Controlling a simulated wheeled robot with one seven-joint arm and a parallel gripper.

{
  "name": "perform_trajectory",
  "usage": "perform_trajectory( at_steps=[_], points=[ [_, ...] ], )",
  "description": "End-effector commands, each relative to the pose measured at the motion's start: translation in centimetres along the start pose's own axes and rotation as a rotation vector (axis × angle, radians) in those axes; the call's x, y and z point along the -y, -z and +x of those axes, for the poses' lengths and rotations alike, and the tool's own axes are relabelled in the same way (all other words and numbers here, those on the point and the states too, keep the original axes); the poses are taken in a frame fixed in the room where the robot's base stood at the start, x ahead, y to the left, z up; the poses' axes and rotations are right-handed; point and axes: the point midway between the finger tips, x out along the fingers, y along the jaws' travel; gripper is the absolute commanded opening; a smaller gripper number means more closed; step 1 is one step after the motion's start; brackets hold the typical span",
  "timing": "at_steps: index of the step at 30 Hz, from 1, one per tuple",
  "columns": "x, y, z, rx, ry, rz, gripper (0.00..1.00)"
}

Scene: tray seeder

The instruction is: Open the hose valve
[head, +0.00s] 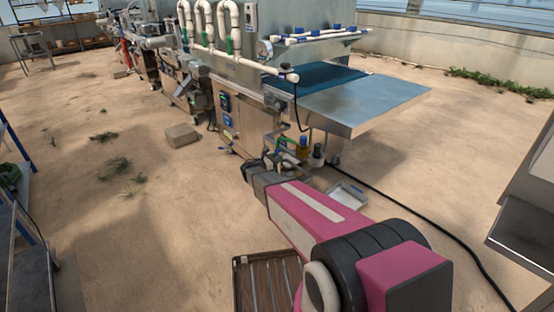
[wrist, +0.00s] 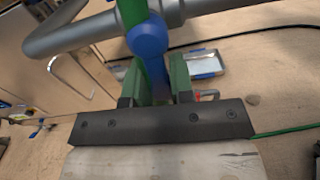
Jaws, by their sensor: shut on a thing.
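The lever's end between the fingers is partly hidden.
The steel machine (head: 240,95) stands beyond my arm, with a wide metal shelf (head: 365,103) jutting right. A brown crate (head: 238,285) stands near front. Open floor lies left.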

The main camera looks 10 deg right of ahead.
Motion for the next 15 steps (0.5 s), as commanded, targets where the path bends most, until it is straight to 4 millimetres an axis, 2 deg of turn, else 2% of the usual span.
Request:
perform_trajectory(
  at_steps=[15],
  points=[
    [-1.4,-0.2,0.0,-0.001,0.000,0.337,0.00]
  ],
)
